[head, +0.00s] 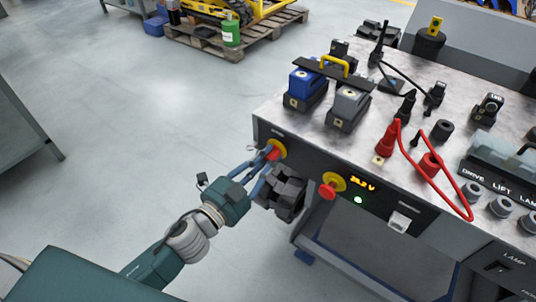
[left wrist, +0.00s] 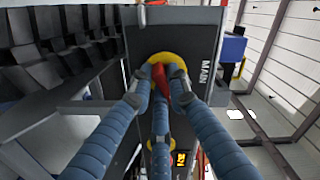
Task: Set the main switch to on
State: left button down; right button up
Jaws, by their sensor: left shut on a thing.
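The main switch is a red knob (left wrist: 158,76) on a round yellow plate (left wrist: 178,60), beside the label MAIN (left wrist: 208,62) in the left wrist view. In the head view the main switch (head: 275,151) sits at the left end of the bench's dark front panel. My left gripper (head: 267,158) has its blue fingers closed around the red knob, which partly hides it. The fingers also show in the left wrist view (left wrist: 160,82). The knob's exact turn position is hard to read. My right gripper is not in view.
A second red knob on yellow (head: 329,188), a lit yellow display (head: 362,184) and a green lamp (head: 358,200) are on the same panel. A blue block (head: 306,86), a grey block (head: 349,105) and red connectors with a red cable stand on the bench top (head: 275,108).

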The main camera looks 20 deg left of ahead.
pick_arm(q)
jog(key=m, duration=0.2)
jog(key=shift+r+m+p, duration=0.1)
jog(key=shift+m+p, duration=0.2)
jog(key=shift+p, duration=0.1)
jog(key=shift+a+m+p, duration=0.1)
jog(key=shift+m+p, duration=0.25)
jog(key=shift+m, duration=1.25)
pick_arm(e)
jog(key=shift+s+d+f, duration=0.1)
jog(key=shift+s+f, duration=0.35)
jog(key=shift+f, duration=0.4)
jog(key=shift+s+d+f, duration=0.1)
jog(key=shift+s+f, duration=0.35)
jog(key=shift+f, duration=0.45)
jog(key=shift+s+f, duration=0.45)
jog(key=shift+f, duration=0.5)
pick_arm(q)
jog(key=c, duration=1.7)
grip_release()
jog(key=shift+o, duration=0.2)
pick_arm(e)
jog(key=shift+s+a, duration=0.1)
pick_arm(q)
jog(key=shift+s+a, duration=0.1)
jog(key=shift+s, duration=0.15)
jog(key=v, duration=1.1)
jog(key=shift+s, duration=0.2)
